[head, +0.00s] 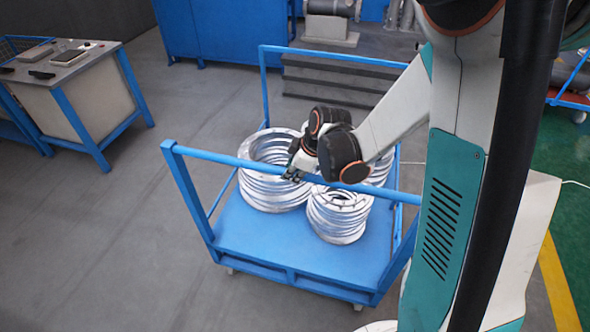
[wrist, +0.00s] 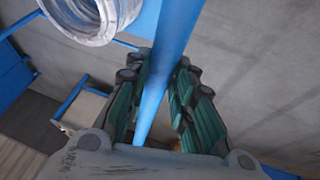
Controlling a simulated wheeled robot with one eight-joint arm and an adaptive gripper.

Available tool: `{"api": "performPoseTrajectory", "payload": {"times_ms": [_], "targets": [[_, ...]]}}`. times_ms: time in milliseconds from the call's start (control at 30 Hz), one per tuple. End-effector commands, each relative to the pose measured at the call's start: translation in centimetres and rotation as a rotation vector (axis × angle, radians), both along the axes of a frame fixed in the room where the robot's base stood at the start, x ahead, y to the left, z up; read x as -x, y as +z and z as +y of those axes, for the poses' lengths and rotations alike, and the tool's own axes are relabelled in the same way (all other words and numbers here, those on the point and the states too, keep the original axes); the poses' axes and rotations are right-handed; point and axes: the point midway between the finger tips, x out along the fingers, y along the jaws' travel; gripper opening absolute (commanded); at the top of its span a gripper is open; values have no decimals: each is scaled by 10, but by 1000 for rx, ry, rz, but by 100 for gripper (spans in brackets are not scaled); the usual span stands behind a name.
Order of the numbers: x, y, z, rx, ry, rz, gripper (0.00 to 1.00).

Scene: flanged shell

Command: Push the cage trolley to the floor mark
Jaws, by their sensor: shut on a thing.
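The blue cage trolley (head: 306,248) stands on the grey floor in the middle of the head view. It carries stacks of silvery ring flanges, one at the left (head: 262,186) and one at the front (head: 340,215). My gripper (head: 294,174) is at the trolley's near top rail (head: 222,158). In the wrist view, the fingers of my gripper (wrist: 157,100) lie on both sides of the blue rail (wrist: 174,35), shut around it. My forearm hides part of the rail and the right-hand flanges. I see no floor mark that I can tell for sure.
A workbench with blue legs (head: 75,90) stands at the left. Blue cabinets (head: 215,30) and grey steps (head: 335,80) are behind the trolley. A yellow line (head: 558,280) borders green floor at the right. The floor left of the trolley is clear.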

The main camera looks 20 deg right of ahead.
Motion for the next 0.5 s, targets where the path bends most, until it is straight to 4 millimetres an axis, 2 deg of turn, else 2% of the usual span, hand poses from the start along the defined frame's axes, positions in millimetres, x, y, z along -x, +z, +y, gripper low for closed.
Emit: {"api": "performPoseTrajectory", "payload": {"times_ms": [33,267,300,333,367,500], "targets": [[14,-4,9,-10,12,21,0],[13,-3,9,-10,12,20,0],[13,-3,8,-9,11,20,32],[12,-3,8,-9,11,18,39],[12,-3,8,-8,10,18,43],[10,-3,7,-7,9,16,43]]}}
